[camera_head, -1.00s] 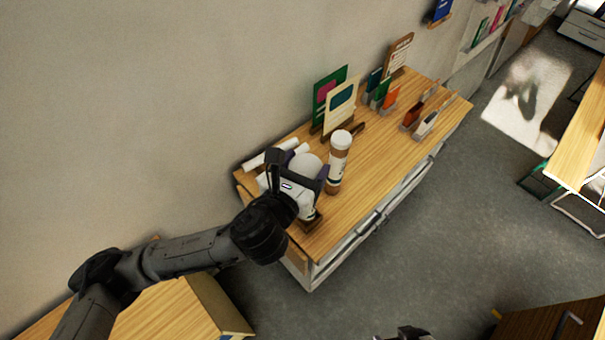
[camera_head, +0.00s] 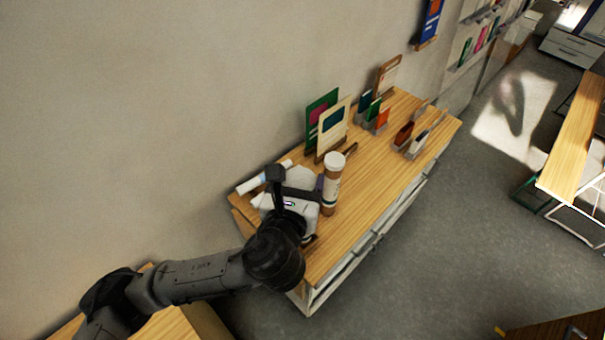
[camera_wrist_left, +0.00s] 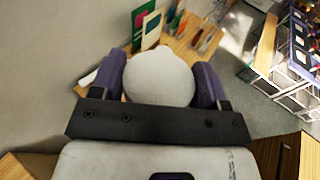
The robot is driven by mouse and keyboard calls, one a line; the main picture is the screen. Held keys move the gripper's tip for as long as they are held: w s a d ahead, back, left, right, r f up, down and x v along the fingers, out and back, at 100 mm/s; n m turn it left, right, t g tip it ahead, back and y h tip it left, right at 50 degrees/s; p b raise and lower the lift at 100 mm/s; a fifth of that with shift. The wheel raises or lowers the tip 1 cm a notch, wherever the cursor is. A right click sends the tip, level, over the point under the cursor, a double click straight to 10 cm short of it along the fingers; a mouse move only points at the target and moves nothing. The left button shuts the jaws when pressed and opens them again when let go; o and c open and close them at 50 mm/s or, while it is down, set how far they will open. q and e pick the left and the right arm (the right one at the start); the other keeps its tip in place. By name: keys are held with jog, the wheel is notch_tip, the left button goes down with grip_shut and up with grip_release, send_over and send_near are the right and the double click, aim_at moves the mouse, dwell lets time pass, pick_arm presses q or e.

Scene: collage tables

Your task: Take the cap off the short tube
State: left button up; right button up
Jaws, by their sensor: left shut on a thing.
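My left gripper (camera_head: 303,188) is over the near left part of the wooden-topped table (camera_head: 360,208). In the left wrist view its purple fingers (camera_wrist_left: 163,82) are shut on a round white cap (camera_wrist_left: 160,70). The short tube is mostly hidden behind the gripper and wrist in the head view, so I cannot tell whether the cap still sits on it. A taller brown tube (camera_head: 330,197) with a white top stands upright just right of the gripper. My right gripper is not in view.
White paper rolls (camera_head: 262,177) lie by the wall behind the gripper. Upright boards (camera_head: 333,127) and small card holders (camera_head: 376,117) stand farther along the table. The front right strip of the tabletop is clear.

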pick_arm(q)
jog(key=s+a+f+m+g+h, duration=0.1)
jog(key=a+f+m+g+h, duration=0.1)
jog(key=f+m+g+h, duration=0.2)
jog(key=s+a+f+m+g+h, duration=0.1)
jog(key=a+f+m+g+h, duration=0.1)
jog(key=f+m+g+h, duration=0.3)
jog(key=shift+s+a+m+g+h, duration=0.2)
jog(key=shift+s+m+g+h, duration=0.2)
jog(key=shift+m+g+h, duration=2)
jog(key=shift+f+m+g+y, duration=0.15)
jog(key=shift+m+g+y, duration=0.25)
jog(key=shift+m+y, duration=0.1)
